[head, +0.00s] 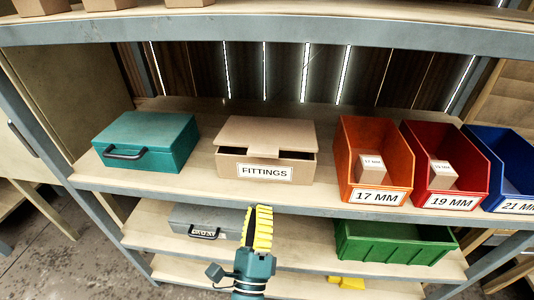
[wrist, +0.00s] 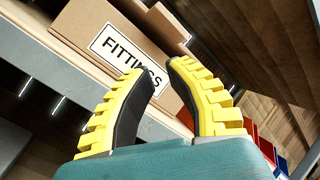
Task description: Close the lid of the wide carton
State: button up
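The wide carton (head: 225,165) is a brown cardboard box with a white FITTINGS label, standing on the upper shelf. A small front flap sticks out above the label. My gripper (head: 262,212) is in front of and below the carton, near the shelf's front edge. In the wrist view the yellow and black fingers (wrist: 160,72) are apart and empty, with the carton (wrist: 88,22) beyond them; its lid is mostly out of view there.
A teal case (head: 150,140) stands left of the carton. An orange bin (head: 372,160), a red bin (head: 445,165) and a blue bin (head: 503,165) stand to its right. A shelf beam (head: 270,27) crosses above. The lower shelf holds a grey case (head: 205,220) and a green bin (head: 390,245).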

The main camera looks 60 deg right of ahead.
jog(key=n, duration=0.2)
jog(key=n+p, duration=0.1)
jog(key=n, duration=0.1)
jog(key=shift+d+f, duration=0.1)
jog(key=shift+f, duration=0.25)
grip_shut()
notch_tip(320, 180, up, 16)
jog(key=f+n+g+y+p, duration=0.1)
jog(key=n+y+p, duration=0.2)
jog(key=n+p, duration=2.1)
send_over(269, 155)
jog(key=p, duration=0.4)
jog(key=m, duration=0.3)
jog(key=shift+d+r+m, duration=0.25)
jog(key=shift+m, duration=0.05)
jog(key=f, duration=0.1)
jog(key=f+b, duration=0.2)
jog(key=shift+a+f, duration=0.25)
jog(key=shift+f, duration=0.05)
jog(key=shift+w+d, duration=0.1)
jog(key=shift+f, duration=0.1)
